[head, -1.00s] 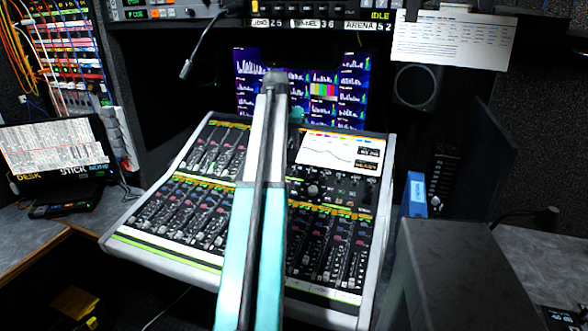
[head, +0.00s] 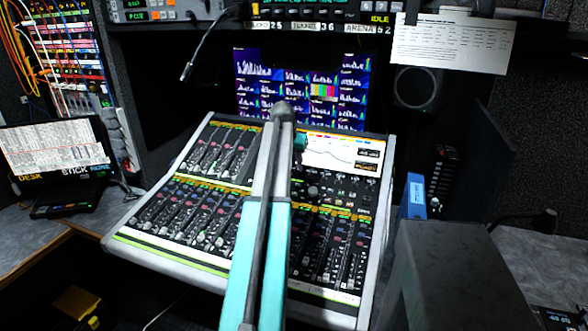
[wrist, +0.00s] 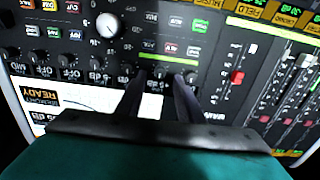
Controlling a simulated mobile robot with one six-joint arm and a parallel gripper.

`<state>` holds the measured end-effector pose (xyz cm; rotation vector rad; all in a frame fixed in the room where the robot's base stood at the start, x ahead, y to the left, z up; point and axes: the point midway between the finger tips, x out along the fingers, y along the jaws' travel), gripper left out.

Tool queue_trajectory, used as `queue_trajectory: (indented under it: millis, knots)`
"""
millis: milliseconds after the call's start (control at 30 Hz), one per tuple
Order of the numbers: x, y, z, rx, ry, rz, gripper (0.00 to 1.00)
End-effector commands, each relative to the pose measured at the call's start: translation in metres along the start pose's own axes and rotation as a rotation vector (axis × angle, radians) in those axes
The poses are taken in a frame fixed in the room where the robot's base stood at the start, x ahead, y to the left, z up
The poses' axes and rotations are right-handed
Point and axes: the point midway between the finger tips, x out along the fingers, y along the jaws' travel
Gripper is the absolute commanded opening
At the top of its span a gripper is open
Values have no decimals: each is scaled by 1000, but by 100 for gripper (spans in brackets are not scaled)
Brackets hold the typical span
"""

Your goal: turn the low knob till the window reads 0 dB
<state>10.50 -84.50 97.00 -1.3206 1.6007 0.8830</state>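My gripper (wrist: 160,82) is low over the mixing console (head: 386,205) in the wrist view. Its two dark fingers are apart, with their tips at a row of small dark knobs. A small knob (wrist: 158,72) seems to show between the tips; I cannot tell whether they touch it or whether it is the low knob. In the head view my arm hides the fingers, and only a teal part of the gripper (head: 300,142) shows by the console's white screen (head: 325,152). Small value windows (head: 367,166) sit at that screen's right, too small to read.
A larger white-faced knob (wrist: 108,25) lies beyond the small row. Faders with a red cap (wrist: 237,77) stand to the right in the wrist view. A monitor (head: 345,85) stands behind the console. A blue box (head: 415,195) is at its right, a laptop (head: 60,148) at far left.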

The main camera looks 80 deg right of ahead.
Motion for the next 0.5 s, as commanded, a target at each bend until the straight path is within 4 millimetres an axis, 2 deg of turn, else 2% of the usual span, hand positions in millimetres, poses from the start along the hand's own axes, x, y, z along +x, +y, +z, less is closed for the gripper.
queue_trajectory:
  millis: [200, 500]
  knots:
    - [22, 0, -1, 1, -1, 0, 34]
    - [31, 1, 0, 1, 1, 0, 34]
